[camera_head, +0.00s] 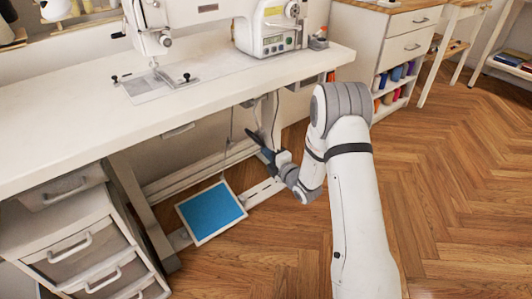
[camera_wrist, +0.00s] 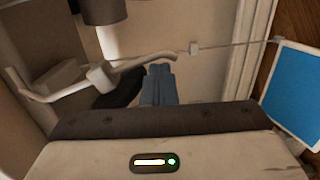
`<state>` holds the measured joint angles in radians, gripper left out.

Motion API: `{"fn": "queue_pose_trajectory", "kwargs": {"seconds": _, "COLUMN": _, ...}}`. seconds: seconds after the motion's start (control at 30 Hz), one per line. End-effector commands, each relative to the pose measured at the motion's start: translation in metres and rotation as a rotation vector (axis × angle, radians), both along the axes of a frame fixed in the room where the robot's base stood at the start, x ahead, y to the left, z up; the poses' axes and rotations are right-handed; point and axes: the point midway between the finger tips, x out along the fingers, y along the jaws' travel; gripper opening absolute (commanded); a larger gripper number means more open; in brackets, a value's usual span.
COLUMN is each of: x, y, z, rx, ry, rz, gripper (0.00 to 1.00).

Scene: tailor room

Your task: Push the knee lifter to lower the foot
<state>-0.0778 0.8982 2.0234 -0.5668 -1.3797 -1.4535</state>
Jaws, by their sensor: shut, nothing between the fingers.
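The knee lifter is a pale bent rod (camera_wrist: 100,76) under the table, with a dark pad (camera_wrist: 122,92) partly hidden behind my fingers. In the head view, a dark pad-like shape (camera_head: 253,136) shows beside my gripper (camera_head: 266,153). My gripper (camera_wrist: 160,70) is shut and empty, its blue-grey fingertips close to the rod and pad; I cannot tell whether they touch. The white sewing machine (camera_head: 205,22) stands on the table. Its presser foot (camera_head: 156,66) is small, and its height is unclear.
The white table (camera_head: 60,125) overhangs my gripper. A blue foot pedal (camera_head: 211,211) sits low between the table legs and also shows in the wrist view (camera_wrist: 300,90). A drawer unit (camera_head: 85,245) stands at left. The wooden floor (camera_head: 470,190) at right is clear.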

Motion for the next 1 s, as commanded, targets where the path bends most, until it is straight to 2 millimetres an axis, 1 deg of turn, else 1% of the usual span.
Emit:
{"fn": "queue_pose_trajectory", "kwargs": {"seconds": 0.03, "x": 0.007, "y": -0.007, "z": 0.005, "rx": 0.004, "ry": -0.011, "rz": -0.023, "gripper": 0.0}}
{"fn": "queue_pose_trajectory", "kwargs": {"seconds": 0.27, "x": 0.004, "y": -0.004, "z": 0.001, "rx": 0.004, "ry": -0.011, "rz": -0.022, "gripper": 0.0}}
{"fn": "queue_pose_trajectory", "kwargs": {"seconds": 0.37, "x": -0.004, "y": 0.005, "z": -0.005, "rx": 0.004, "ry": -0.009, "rz": -0.017, "gripper": 0.0}}
{"fn": "queue_pose_trajectory", "kwargs": {"seconds": 0.5, "x": -0.022, "y": 0.022, "z": -0.014, "rx": 0.0, "ry": -0.004, "rz": -0.007, "gripper": 0.0}}
{"fn": "queue_pose_trajectory", "kwargs": {"seconds": 0.53, "x": -0.028, "y": 0.014, "z": -0.007, "rx": -0.001, "ry": 0.0, "rz": -0.011, "gripper": 0.0}}
{"fn": "queue_pose_trajectory", "kwargs": {"seconds": 0.57, "x": -0.035, "y": 0.009, "z": -0.006, "rx": -0.001, "ry": 0.001, "rz": -0.011, "gripper": 0.0}}
{"fn": "queue_pose_trajectory", "kwargs": {"seconds": 0.7, "x": -0.062, "y": -0.008, "z": -0.007, "rx": 0.0, "ry": 0.002, "rz": -0.007, "gripper": 0.0}}
{"fn": "queue_pose_trajectory", "kwargs": {"seconds": 0.8, "x": -0.078, "y": -0.019, "z": -0.008, "rx": -0.001, "ry": 0.001, "rz": -0.006, "gripper": 0.0}}
{"fn": "queue_pose_trajectory", "kwargs": {"seconds": 0.9, "x": -0.09, "y": -0.027, "z": -0.01, "rx": -0.001, "ry": 0.0, "rz": -0.004, "gripper": 0.0}}
{"fn": "queue_pose_trajectory", "kwargs": {"seconds": 1.0, "x": -0.097, "y": -0.031, "z": -0.01, "rx": -0.001, "ry": -0.001, "rz": -0.003, "gripper": 0.0}}
